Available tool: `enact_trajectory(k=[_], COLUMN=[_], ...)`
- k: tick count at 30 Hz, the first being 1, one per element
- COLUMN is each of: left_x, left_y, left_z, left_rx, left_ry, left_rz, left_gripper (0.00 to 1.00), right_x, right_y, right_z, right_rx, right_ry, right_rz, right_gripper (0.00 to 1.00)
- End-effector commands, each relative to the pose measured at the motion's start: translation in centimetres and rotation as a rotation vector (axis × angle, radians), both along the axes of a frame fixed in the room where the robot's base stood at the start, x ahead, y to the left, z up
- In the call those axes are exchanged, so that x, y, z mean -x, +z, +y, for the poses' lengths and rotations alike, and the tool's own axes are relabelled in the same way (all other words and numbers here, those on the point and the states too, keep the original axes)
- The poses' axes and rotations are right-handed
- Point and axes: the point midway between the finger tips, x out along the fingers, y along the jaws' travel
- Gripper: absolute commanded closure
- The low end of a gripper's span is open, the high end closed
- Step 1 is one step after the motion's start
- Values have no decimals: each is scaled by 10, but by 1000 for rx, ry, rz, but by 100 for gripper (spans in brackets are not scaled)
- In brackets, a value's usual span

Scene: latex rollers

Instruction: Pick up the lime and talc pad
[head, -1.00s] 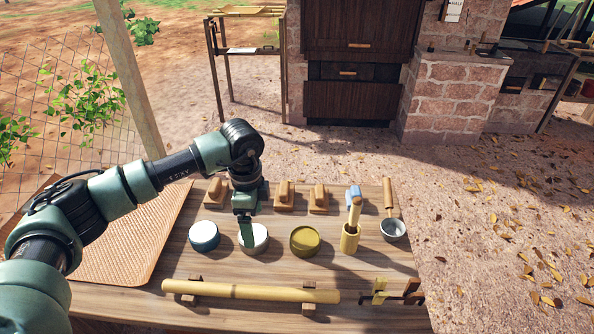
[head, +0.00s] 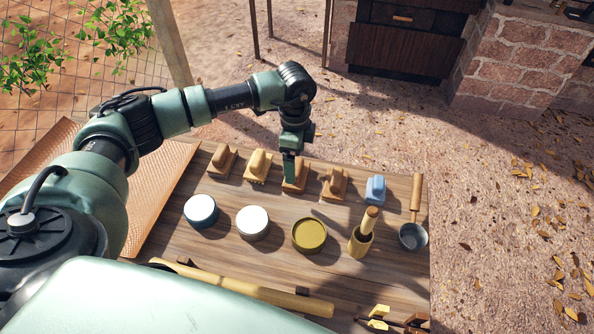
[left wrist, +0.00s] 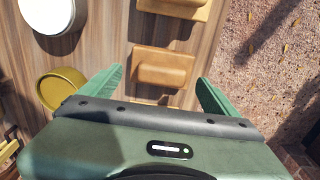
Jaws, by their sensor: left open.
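Several tan wooden pads with raised grips stand in a row along the back of the table. No label shows, so I cannot tell by marking which one is the lime and talc pad. My left gripper (head: 290,180) points down at the third pad from the left (head: 300,186), partly covering it. In the left wrist view this pad (left wrist: 162,67) lies between the two open green fingers (left wrist: 158,85), with a gap on both sides. The second pad (head: 258,166) stands just left of it and shows at the top of the wrist view (left wrist: 175,8). My right gripper is out of view.
A fourth pad (head: 335,184) and a blue block (head: 375,189) stand to the right. In front are a blue-sided tin (head: 201,211), a white tin (head: 252,222), an olive tin (head: 309,235), a wooden cup (head: 360,243) and a ladle (head: 413,236). A woven mat (head: 165,185) lies left.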

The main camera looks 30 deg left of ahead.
Motion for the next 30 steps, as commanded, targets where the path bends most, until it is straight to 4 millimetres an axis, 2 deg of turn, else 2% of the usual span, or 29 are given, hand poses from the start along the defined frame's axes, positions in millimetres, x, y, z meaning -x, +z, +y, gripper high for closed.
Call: enact_trajectory(k=[2,6,15,22,23,30], left_x=[-1,-1,-2,-2,-2,-2], left_y=[-10,-29,-35,-34,-34,-33], left_z=[-2,-2,-2,-2,-2,-2], left_rx=[0,1,2,1,2,2], left_ry=[1,0,0,0,0,0], left_rz=[5,3,-1,0,-1,-1], left_gripper=[9,9,9,73,76,76], right_x=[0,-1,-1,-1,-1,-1], right_y=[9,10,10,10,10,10], right_z=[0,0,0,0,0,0], right_rx=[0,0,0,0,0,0], right_ry=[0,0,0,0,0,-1], right_rz=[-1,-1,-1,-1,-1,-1], right_gripper=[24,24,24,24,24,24])
